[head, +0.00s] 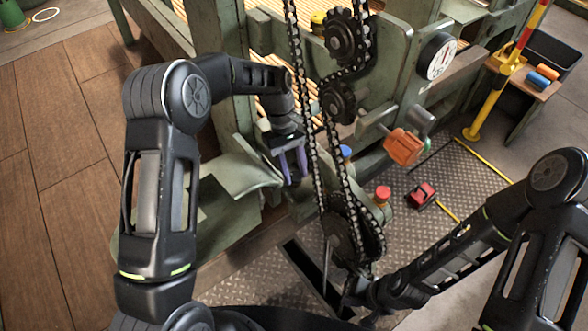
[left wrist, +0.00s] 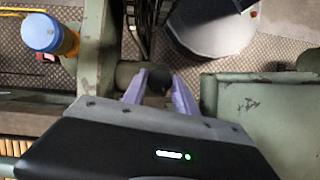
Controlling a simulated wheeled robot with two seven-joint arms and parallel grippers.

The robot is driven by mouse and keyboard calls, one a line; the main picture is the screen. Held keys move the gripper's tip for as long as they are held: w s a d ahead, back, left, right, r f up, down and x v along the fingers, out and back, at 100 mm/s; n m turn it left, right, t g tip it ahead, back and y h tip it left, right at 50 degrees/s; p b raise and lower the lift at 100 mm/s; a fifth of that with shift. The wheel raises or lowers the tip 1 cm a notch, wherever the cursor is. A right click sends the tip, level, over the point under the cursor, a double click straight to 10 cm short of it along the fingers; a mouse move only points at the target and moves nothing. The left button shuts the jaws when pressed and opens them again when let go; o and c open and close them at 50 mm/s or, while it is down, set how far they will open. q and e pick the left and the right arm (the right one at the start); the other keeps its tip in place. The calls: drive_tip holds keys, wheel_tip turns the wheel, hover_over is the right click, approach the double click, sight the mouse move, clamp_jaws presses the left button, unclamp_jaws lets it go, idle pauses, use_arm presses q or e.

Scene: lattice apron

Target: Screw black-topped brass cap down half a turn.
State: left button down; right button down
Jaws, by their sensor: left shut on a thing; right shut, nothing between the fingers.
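My left gripper (head: 292,168) reaches down beside the green frame with its purple fingers pointing downward. In the left wrist view its fingertips (left wrist: 158,86) are closed on a dark round top (left wrist: 156,78), which fits the black-topped brass cap; no brass shows there. In the head view the cap is hidden behind the fingers. My right gripper (head: 357,294) is low at the bottom centre, near the lower chain sprocket, and is shut and empty.
A blue-topped brass cap (left wrist: 42,32) stands beside the left gripper; its blue top (head: 345,152) shows in the head view. A red-topped cap (head: 383,193) is further right. The chain (head: 312,130) hangs close by the left gripper. An orange block (head: 404,146) sits right.

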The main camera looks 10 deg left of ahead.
use_arm(q)
drive_tip(key=shift+m+y, duration=0.3)
drive_tip(key=shift+m, duration=0.3)
drive_tip(key=c, duration=1)
unclamp_jaws()
drive_tip(key=shift+o, duration=0.2)
